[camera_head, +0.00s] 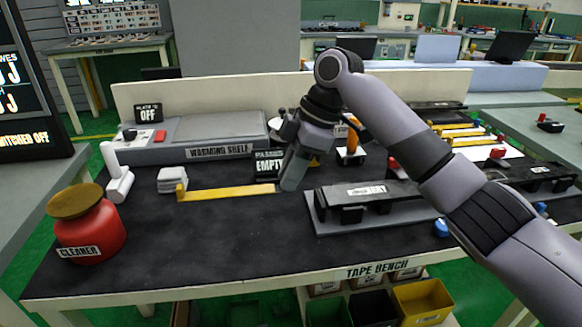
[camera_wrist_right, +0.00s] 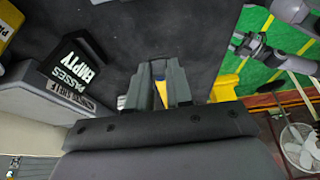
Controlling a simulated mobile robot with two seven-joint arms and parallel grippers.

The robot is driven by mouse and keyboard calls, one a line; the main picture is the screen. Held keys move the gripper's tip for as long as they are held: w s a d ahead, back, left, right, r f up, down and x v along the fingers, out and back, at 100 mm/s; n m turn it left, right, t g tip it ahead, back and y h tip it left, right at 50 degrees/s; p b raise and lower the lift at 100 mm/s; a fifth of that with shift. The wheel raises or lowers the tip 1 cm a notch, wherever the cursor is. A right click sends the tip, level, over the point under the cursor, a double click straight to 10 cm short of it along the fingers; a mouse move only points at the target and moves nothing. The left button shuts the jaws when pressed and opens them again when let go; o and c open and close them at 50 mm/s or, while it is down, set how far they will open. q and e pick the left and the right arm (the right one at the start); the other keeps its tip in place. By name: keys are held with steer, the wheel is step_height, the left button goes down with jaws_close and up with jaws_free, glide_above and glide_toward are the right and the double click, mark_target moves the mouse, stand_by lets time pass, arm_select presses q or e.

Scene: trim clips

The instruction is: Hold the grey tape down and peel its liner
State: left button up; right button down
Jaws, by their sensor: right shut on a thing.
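My right gripper (camera_head: 288,182) is at the right end of a long yellow strip (camera_head: 228,192) on the dark bench top, shut on it. In the right wrist view the gripper (camera_wrist_right: 160,88) has the yellow strip (camera_wrist_right: 162,96) between its fingers. The strip's left end has a raised yellow tab. A dark grey piece with a white label (camera_head: 367,190), its wording hard to read, lies on a grey plate (camera_head: 400,217) to the right. I cannot make out the grey tape or its liner for certain.
A red cleaner pot (camera_head: 88,232), a white roller-like tool (camera_head: 117,174) and a grey folded stack (camera_head: 172,180) stand at left. The warming shelf (camera_head: 210,150) and a sign reading EMPTY (camera_head: 268,165) are behind. The bench's front middle is clear.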

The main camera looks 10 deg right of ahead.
mark_target(284, 219)
steer(key=shift+f+b, duration=0.5)
steer(key=shift+f, duration=3.2)
